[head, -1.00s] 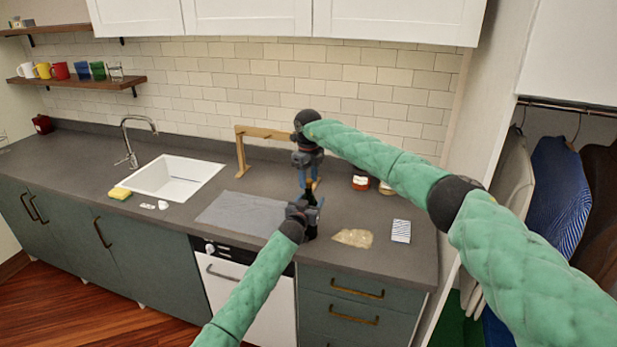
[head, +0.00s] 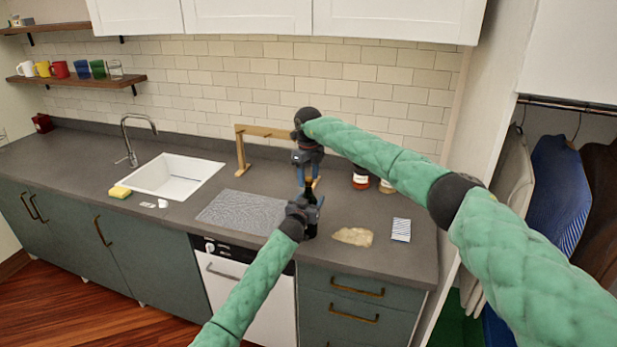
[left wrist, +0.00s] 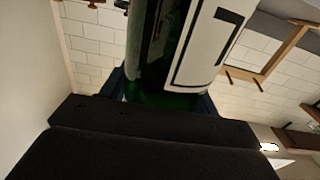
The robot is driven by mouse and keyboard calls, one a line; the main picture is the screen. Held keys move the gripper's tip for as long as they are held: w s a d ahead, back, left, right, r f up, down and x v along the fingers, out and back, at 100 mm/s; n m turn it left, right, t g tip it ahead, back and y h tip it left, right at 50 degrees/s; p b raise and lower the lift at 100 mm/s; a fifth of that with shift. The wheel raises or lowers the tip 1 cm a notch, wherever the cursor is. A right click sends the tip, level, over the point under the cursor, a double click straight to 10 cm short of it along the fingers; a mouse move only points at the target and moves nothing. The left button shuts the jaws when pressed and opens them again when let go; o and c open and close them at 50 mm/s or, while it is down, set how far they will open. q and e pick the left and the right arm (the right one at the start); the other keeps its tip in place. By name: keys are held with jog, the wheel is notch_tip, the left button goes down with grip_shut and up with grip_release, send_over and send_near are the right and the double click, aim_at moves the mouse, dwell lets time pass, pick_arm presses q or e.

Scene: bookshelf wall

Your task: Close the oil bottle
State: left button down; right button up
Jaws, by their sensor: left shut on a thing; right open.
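The oil bottle is dark green glass with a white label, seen close up in the left wrist view (left wrist: 165,45). In the head view only a dark part of the bottle (head: 310,191) shows between my two grippers. My left gripper (head: 312,207) is shut on the bottle and holds it upright at the counter. My right gripper (head: 308,180) is open, pointing down right above the bottle top. A small tan spot shows beside its fingertips; I cannot tell if it is a cap. The bottle mouth is hidden.
A wooden rack (head: 241,150) stands behind. Jars (head: 361,178) stand back right, partly behind my right arm. A beige crumpled item (head: 353,237) and a striped cloth (head: 401,230) lie to the right. A grey mat (head: 240,212) and the sink (head: 172,176) are left.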

notch_tip(320, 180, up, 12)
jog(key=shift+f, duration=0.15)
dwell(0.3)
pick_arm(q)
jog(key=shift+c, duration=1.5)
grip_release()
pick_arm(e)
notch_tip(320, 180, down, 3)
jog(key=b, duration=0.3)
pick_arm(q)
jog(key=v, duration=0.7)
jog(key=shift+s+a, duration=0.15)
jog(key=shift+s, duration=0.2)
pick_arm(e)
jog(key=shift+f, duration=0.2)
